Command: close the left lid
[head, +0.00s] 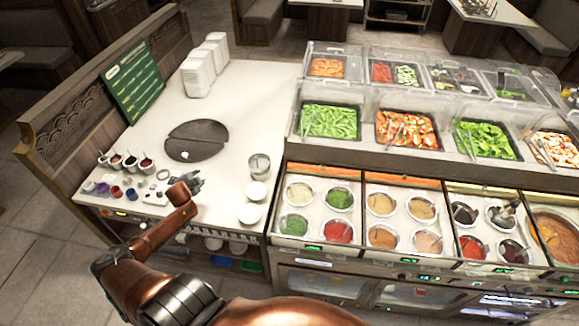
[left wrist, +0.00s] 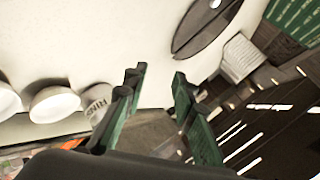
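A dark round disc (head: 197,141) split into two halves lies flat on the white counter, with a small white knob near its lower edge. It also shows at the top of the left wrist view (left wrist: 196,32). Clear covers (head: 333,49) stand over the food trays at the back right. I cannot tell which piece is the left lid. My left gripper (head: 194,181) is over the counter, in front of the disc and apart from it. In the left wrist view its fingers (left wrist: 158,75) are spread, with nothing between them. My right gripper does not show.
White bowls (head: 250,213) and a metal cup (head: 259,167) stand right of my left gripper. Small sauce cups (head: 131,163) are to its left. Sauce wells (head: 338,199) fill the right station. A green menu board (head: 133,81) and stacked white boxes (head: 199,73) stand behind.

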